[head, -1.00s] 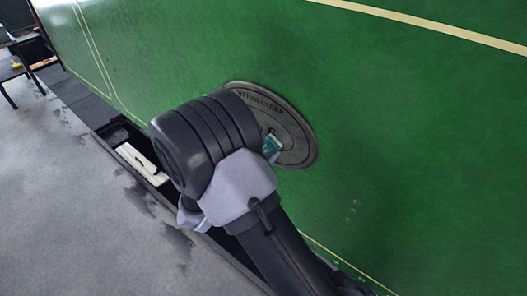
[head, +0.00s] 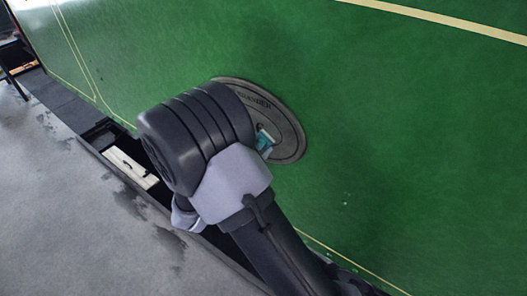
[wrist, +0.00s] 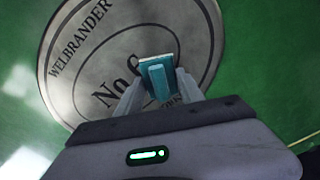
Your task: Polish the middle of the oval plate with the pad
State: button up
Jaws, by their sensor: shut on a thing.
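The oval plate (head: 287,127) is grey metal with a dark ring and lettering, fixed on the green side panel. In the wrist view the plate (wrist: 95,50) shows "WELBRANDER" and "No 6". The pad (wrist: 157,72) is teal with a pale edge, and it also shows in the head view (head: 265,142). My gripper (wrist: 158,88) is shut on the pad, with a finger on each side. The pad is in front of the plate's middle, just right of the "No 6" text. I cannot tell whether it touches the plate. My arm hides the plate's left part in the head view.
The green panel (head: 400,150) fills the right side, with cream lines along it. A dark trough (head: 103,135) with a pale block (head: 130,168) in it runs along the panel's foot. The grey floor (head: 70,220) at left is clear.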

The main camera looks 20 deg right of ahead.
jog(key=shift+w+a, duration=0.3)
jog(key=shift+w, duration=0.15)
jog(key=shift+a, duration=0.1)
jog(key=shift+v, duration=2.75)
jog(key=shift+p+v, duration=0.4)
jog(key=shift+v, duration=1.2)
